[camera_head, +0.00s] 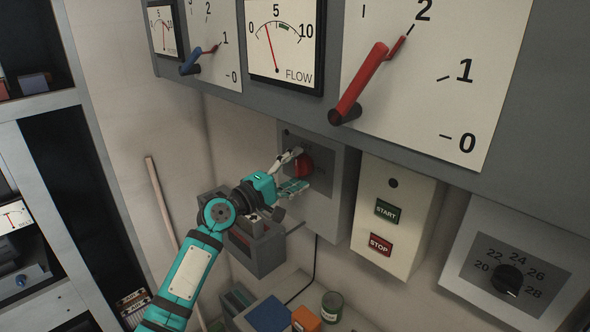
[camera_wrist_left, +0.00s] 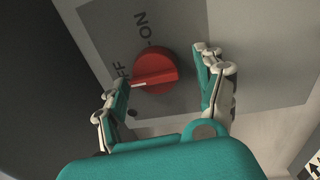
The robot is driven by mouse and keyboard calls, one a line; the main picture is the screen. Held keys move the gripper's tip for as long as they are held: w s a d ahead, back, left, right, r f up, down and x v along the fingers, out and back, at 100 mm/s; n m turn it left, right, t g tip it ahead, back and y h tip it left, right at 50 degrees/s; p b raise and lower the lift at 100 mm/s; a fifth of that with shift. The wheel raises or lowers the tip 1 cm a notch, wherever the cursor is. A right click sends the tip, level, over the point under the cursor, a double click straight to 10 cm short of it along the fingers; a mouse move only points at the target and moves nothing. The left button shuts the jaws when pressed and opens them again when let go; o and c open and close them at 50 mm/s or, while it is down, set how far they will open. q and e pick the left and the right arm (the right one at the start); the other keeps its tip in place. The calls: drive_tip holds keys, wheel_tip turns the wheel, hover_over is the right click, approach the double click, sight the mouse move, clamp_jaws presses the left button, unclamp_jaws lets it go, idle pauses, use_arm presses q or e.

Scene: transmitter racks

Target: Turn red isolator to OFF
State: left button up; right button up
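The red isolator knob (camera_head: 304,165) is on a grey wall box (camera_head: 323,207) under the large gauge panel. In the left wrist view the red knob (camera_wrist_left: 155,71) sits on a dark plate, with "ON" above it and partly hidden lettering ending in "FF" at its left. A white mark on the knob points left, near the "FF" lettering. My left gripper (camera_head: 296,171) is at the front of the box. Its fingers (camera_wrist_left: 158,78) are open, one on each side of the knob, with visible gaps. Contact with the knob does not show. My right gripper is out of view.
A START/STOP box (camera_head: 396,217) and a dial box (camera_head: 517,277) are mounted to the right. A red lever (camera_head: 361,84) projects above. A small grey box (camera_head: 255,245) is below my left gripper. An orange block (camera_head: 306,319) and a can (camera_head: 332,306) stand below.

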use_arm(q)
drive_tip(key=shift+s+a, duration=0.2)
drive_tip(key=shift+a, duration=0.05)
drive_tip(key=v, duration=1.1)
drive_tip(key=shift+s+a, duration=0.1)
